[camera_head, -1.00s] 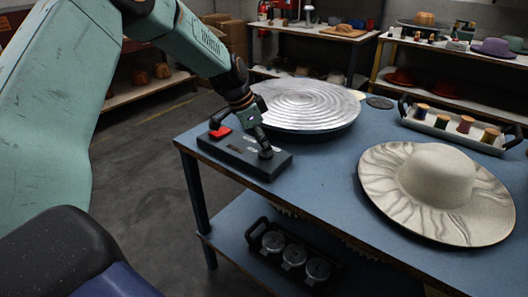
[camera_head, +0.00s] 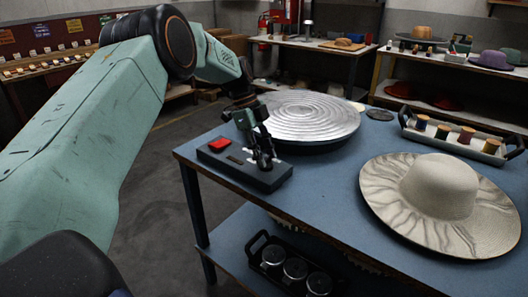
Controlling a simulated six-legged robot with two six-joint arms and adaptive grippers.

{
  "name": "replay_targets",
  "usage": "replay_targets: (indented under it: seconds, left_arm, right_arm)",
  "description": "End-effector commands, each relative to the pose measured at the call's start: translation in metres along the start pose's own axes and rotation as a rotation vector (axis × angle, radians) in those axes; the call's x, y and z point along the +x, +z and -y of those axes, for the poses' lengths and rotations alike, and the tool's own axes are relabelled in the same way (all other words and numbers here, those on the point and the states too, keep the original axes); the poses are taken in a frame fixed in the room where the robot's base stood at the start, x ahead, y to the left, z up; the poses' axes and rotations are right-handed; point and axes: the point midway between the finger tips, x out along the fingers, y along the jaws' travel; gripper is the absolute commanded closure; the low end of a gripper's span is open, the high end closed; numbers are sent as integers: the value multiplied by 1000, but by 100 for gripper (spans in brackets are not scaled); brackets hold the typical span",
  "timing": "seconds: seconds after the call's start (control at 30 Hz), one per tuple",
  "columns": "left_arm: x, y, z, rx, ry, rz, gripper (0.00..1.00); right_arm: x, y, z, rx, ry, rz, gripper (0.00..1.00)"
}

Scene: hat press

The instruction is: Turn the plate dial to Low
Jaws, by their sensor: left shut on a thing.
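The dark control box (camera_head: 222,167) sits on the near left corner of the blue table, with a red switch (camera_head: 219,145) at its left end. My left gripper (camera_head: 263,160) reaches down onto the right part of the box. It is shut on the plate dial, which its fingers hide, so the dial's setting and labels cannot be read. The round ridged metal plate (camera_head: 312,115) lies right behind the gripper. My right gripper is not in view.
A wrinkled cream hat (camera_head: 438,200) lies on the table (camera_head: 330,190) at the right. A tray (camera_head: 455,143) of thread spools stands behind it. A black carrier (camera_head: 292,270) with metal cylinders is on the lower shelf. The table's front middle is clear.

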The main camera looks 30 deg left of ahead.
Motion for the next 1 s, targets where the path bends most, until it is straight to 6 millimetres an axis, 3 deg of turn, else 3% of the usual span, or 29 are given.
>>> replay_targets:
  seconds: [0.77, 0.8, 1.0]
  left_arm:
    - [5, 1, -3, 95, 53, -1, 94]
    - [5, 1, -3, 94, 53, -1, 62]
    - [3, 1, -2, 94, 49, -1, 45]
  right_arm:
    - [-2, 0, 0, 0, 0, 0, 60]
    - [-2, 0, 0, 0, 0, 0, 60]
    - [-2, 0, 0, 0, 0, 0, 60]
